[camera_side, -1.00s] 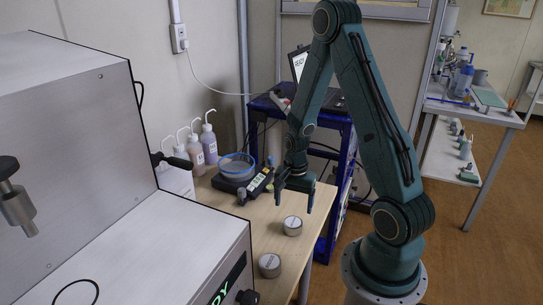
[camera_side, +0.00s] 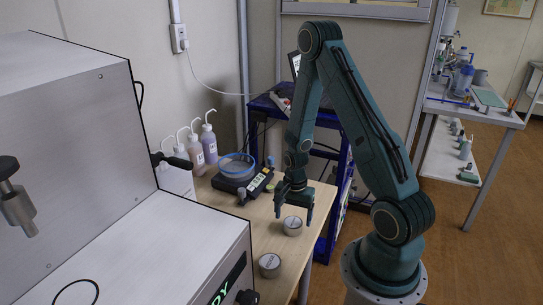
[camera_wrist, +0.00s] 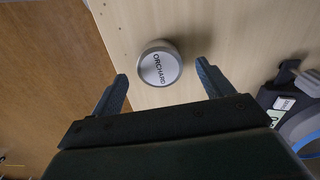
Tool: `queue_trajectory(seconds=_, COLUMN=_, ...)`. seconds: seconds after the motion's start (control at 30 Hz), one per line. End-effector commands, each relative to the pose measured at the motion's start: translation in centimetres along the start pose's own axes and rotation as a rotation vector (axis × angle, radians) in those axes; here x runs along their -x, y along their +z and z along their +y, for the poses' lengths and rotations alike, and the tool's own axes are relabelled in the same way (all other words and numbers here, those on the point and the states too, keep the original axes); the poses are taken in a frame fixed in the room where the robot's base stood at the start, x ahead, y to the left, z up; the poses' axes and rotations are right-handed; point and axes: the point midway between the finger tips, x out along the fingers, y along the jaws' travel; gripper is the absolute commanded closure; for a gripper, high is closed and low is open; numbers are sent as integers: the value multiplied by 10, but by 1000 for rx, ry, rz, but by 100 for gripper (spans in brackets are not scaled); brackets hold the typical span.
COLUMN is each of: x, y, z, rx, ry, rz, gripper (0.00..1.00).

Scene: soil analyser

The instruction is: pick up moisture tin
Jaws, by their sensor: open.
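Two small round tins with pale lids stand on the wooden table. One moisture tin (camera_side: 292,225) is just below my gripper (camera_side: 294,210) in the side view. The other tin (camera_side: 269,264) stands nearer the camera, by the analyser. In the wrist view a tin (camera_wrist: 159,66) has a lid reading "ORCHARD" and lies ahead of and between the two fingertips. My gripper (camera_wrist: 162,80) is open and empty, its fingers apart and not visibly touching the tin. The lid writing is too small to read in the side view.
A balance (camera_side: 241,180) with a blue-rimmed dish stands behind the gripper. Several wash bottles (camera_side: 196,150) stand along the wall. The large grey analyser (camera_side: 150,250) fills the left. The table's right edge is close to the tins.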

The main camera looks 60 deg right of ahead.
Motion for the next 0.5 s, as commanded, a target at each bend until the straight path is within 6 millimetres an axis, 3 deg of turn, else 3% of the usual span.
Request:
queue_trajectory(seconds=0.3, x=-30, y=-1, z=1, rx=0, ry=1, rz=-1, gripper=21)
queue_trajectory(seconds=0.5, x=-37, y=-1, z=1, rx=0, ry=0, rz=0, gripper=21)
